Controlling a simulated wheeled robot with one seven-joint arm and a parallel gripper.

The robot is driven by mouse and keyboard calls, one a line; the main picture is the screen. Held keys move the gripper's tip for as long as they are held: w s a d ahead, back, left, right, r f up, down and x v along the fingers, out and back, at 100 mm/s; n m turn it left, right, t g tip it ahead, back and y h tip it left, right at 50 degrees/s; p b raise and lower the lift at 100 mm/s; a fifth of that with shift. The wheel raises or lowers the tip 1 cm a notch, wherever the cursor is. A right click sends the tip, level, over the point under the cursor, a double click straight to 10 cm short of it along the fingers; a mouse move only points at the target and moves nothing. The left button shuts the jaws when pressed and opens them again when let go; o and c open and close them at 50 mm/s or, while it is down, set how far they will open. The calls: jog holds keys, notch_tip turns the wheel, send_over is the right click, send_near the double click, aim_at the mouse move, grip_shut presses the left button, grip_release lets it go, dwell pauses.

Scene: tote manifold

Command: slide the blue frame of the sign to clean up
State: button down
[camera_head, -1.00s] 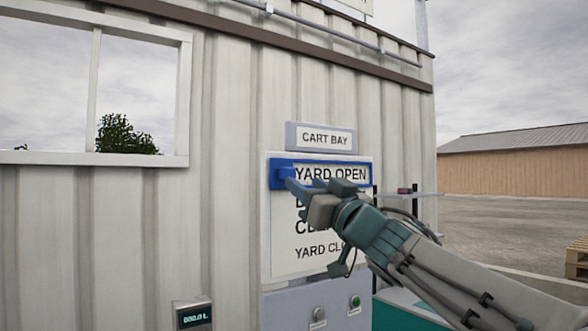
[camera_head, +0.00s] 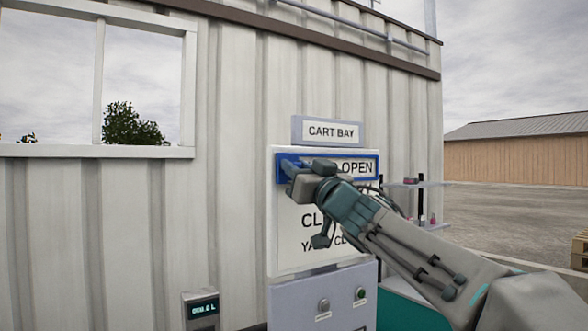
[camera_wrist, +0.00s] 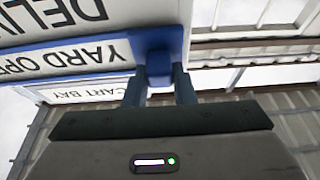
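The white sign (camera_head: 293,240) is fixed to the wall, with a blue frame (camera_head: 368,168) around its top line, YARD OPEN. The lines below are partly hidden by my arm. A blue knob (camera_wrist: 158,66) sticks out at one end of the frame, the left end in the head view. My gripper (camera_head: 291,178) is at this end. In the wrist view my two fingers (camera_wrist: 160,85) are on either side of the knob, with little or no gap. I cannot tell whether they press on it.
A CART BAY plate (camera_head: 333,131) sits just above the sign. Below is a grey panel (camera_head: 290,300) with two buttons, and a small display (camera_head: 202,309) to its left. A small shelf (camera_head: 415,184) with items is right of the sign.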

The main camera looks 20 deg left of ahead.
notch_tip(320, 180, down, 12)
jog(key=b, duration=0.8)
jog(key=shift+r, duration=0.1)
jog(key=c, duration=1.2)
grip_release()
jog(key=shift+d, duration=0.15)
jog(key=b+v, duration=0.3)
jog(key=v, duration=1)
jog(key=shift+s, duration=0.3)
jog(key=shift+d, duration=0.15)
